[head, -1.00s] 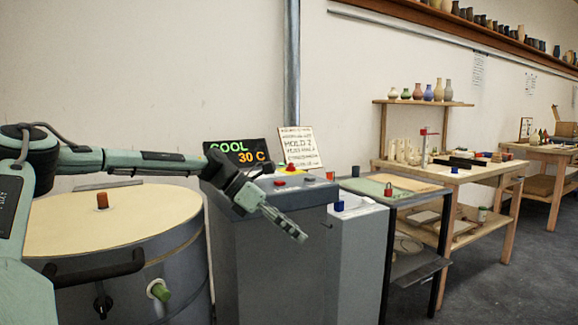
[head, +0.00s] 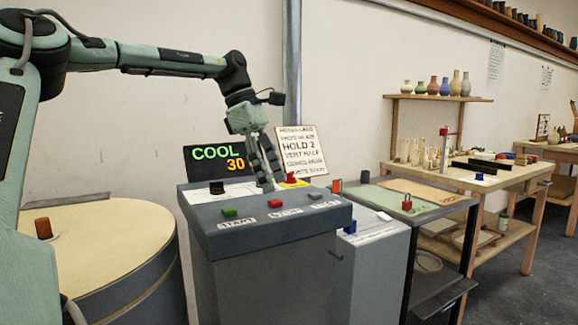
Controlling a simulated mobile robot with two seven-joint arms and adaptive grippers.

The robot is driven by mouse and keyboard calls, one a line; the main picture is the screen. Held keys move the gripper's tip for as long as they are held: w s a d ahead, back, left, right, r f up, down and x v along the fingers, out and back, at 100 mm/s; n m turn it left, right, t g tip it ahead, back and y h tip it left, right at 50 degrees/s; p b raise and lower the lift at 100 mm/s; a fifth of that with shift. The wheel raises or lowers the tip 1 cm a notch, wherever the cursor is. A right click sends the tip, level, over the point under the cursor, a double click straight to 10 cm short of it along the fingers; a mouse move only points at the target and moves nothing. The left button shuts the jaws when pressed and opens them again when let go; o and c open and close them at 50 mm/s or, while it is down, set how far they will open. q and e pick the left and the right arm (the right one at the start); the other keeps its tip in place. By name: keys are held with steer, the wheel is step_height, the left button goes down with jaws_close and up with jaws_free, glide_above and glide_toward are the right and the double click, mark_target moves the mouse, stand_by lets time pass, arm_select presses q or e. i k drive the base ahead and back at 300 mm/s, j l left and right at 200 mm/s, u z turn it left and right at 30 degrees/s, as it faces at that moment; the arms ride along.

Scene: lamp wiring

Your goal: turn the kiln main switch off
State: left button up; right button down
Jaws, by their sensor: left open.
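The grey kiln control console (head: 265,265) stands in front of me. Its top carries a green button (head: 229,212), a red button (head: 275,204), a pale third control (head: 315,196), a black knob (head: 217,187) at the back left and a red mushroom button (head: 291,177) on yellow at the back. I cannot tell which control is the main switch. My left gripper (head: 270,182) is open and points down over the back of the console top, just left of the mushroom button. Its fingers hide part of the panel and display. My right gripper is out of view.
A display (head: 213,158) reads COOL 30, with a note card (head: 302,150) beside it. The round kiln (head: 90,235) stands left. A white cabinet (head: 375,260) with a blue block (head: 350,226) and a dark table (head: 440,205) with a red padlock (head: 407,203) stand right.

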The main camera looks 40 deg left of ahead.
mark_target(291, 179)
steer(key=i+j, duration=0.6)
steer(key=j, duration=0.25)
steer(key=i+j, duration=0.3)
steer(key=j, duration=0.1)
